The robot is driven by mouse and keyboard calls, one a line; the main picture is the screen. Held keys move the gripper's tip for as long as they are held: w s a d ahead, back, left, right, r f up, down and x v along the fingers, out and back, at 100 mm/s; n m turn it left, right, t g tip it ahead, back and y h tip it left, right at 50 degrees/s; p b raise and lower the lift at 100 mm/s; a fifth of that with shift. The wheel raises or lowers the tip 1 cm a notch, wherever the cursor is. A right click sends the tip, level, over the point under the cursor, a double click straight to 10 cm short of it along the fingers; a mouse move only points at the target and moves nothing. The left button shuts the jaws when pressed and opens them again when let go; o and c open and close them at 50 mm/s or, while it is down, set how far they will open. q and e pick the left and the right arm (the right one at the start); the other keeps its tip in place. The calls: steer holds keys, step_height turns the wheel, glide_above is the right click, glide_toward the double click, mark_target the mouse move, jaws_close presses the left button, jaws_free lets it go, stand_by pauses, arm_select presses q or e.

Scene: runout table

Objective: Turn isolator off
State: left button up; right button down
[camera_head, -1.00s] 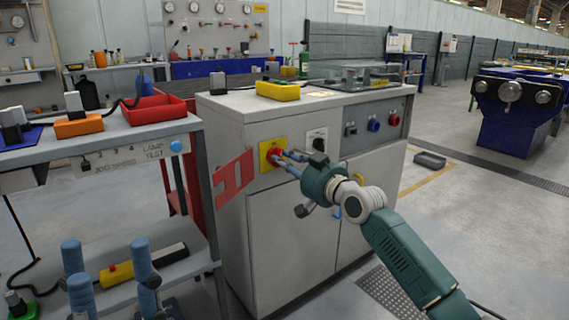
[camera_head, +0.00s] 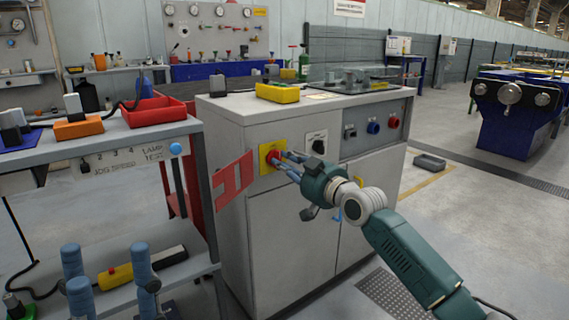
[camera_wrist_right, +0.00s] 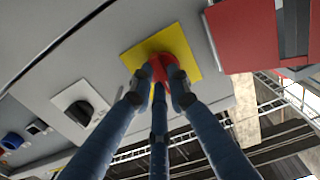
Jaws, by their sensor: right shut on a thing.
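The isolator is a red rotary knob (camera_head: 273,157) on a square yellow plate (camera_head: 266,167) at the upper left of the grey cabinet's front. My right gripper (camera_head: 279,157) reaches it from the front right, with its blue fingers closed around the knob. In the right wrist view the fingertips (camera_wrist_right: 161,84) press on the red knob (camera_wrist_right: 160,66) in front of the yellow plate (camera_wrist_right: 190,42). The fingers partly hide the knob, and I cannot read its setting. My left gripper (camera_head: 107,268) is at the lower left, its blue fingers spread and empty, away from the isolator.
A red slotted plate (camera_head: 233,179) sticks out just left of the isolator. A black selector knob (camera_head: 318,146) is to its right. A shelf unit with a red tray (camera_head: 158,110) stands at left. The floor right of the cabinet is mostly clear.

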steer(key=c, duration=1.6)
jaws_free()
steer(key=shift+f, duration=0.1)
steer(key=shift+c, duration=0.2)
steer(key=v, duration=1.2)
steer(key=shift+s, duration=0.1)
